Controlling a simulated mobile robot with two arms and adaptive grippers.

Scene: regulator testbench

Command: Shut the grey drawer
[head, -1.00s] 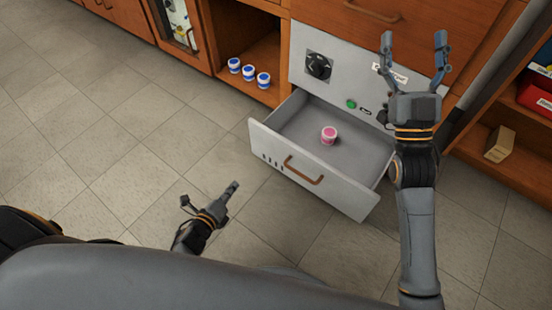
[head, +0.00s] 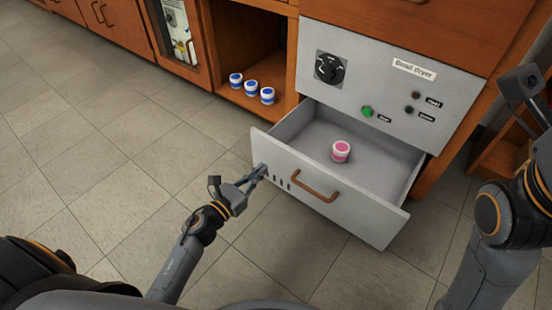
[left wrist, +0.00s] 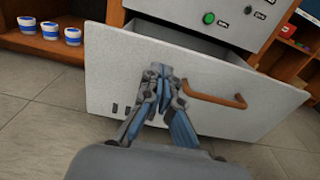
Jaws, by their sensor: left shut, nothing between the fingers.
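The grey drawer (head: 352,208) of the bead dryer stands pulled out, with a copper-coloured handle (head: 315,187) on its front. A pink-and-white jar (head: 341,151) stands upright inside it. My left gripper (head: 262,172) is shut and empty, at the left part of the drawer front, left of the handle. In the left wrist view the drawer front (left wrist: 225,122) fills the middle, and the shut fingers (left wrist: 160,72) point at it. I cannot tell whether they touch it. My right arm is at the right edge of the head view; its gripper (head: 535,98) is partly cut off.
The dryer panel (head: 385,75) with a black dial (head: 330,68) and green button (head: 367,112) is above the drawer. Several blue-and-white jars (head: 251,87) stand on the shelf to the left. The tiled floor (head: 130,160) before the drawer is clear.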

